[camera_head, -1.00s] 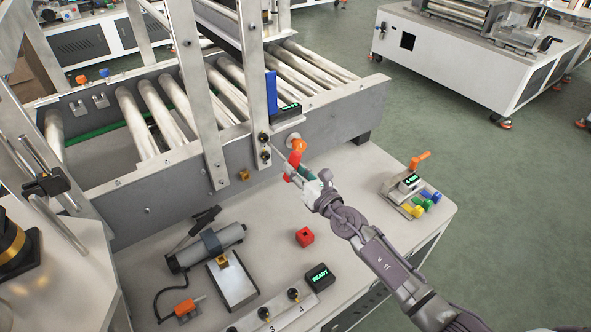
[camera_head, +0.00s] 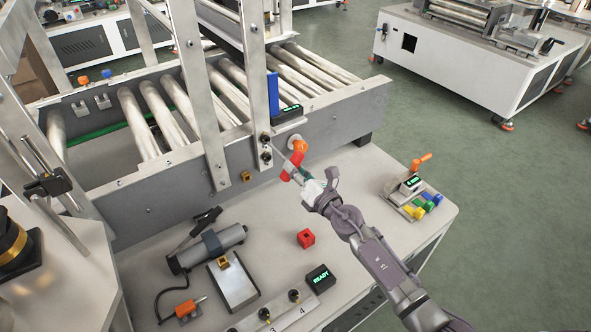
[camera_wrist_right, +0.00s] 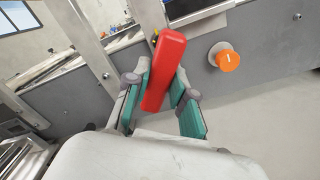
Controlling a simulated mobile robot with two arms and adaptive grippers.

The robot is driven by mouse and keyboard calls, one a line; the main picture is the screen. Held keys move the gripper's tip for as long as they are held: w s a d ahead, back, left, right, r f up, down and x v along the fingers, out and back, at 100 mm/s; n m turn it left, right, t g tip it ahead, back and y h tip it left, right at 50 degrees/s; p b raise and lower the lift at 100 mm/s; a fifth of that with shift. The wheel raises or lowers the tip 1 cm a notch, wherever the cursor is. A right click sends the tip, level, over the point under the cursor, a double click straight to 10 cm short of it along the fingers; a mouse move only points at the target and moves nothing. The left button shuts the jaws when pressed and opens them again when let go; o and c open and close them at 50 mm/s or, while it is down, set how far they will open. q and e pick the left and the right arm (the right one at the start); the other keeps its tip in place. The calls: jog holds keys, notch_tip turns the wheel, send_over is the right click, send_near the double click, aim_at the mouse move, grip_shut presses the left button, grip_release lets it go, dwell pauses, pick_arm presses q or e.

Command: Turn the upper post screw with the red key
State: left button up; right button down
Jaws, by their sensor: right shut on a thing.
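The upper post screw (camera_head: 264,138) is a dark round head on the upright metal post (camera_head: 254,90) by the conveyor. A second dark screw (camera_head: 266,156) sits just below it. My right gripper (camera_head: 297,173) is shut on the red key (camera_head: 292,165), in front of the conveyor's side plate and to the right of and below the screws. In the right wrist view, the red handle (camera_wrist_right: 166,70) stands tilted between the green-padded fingers (camera_wrist_right: 160,95). The key's working end is hard to make out, and I see no clear contact with the upper screw. My left gripper is not in view.
An orange knob (camera_head: 299,146) sticks out of the side plate close to the key. Coloured keys (camera_head: 424,205) are at right.

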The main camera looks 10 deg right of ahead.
jog(key=shift+x, duration=0.85)
dwell(0.8)
jog(key=m, duration=0.3)
jog(key=shift+m, duration=0.3)
jog(key=m, duration=0.3)
jog(key=shift+m, duration=0.3)
jog(key=m, duration=0.3)
jog(key=shift+m, duration=0.3)
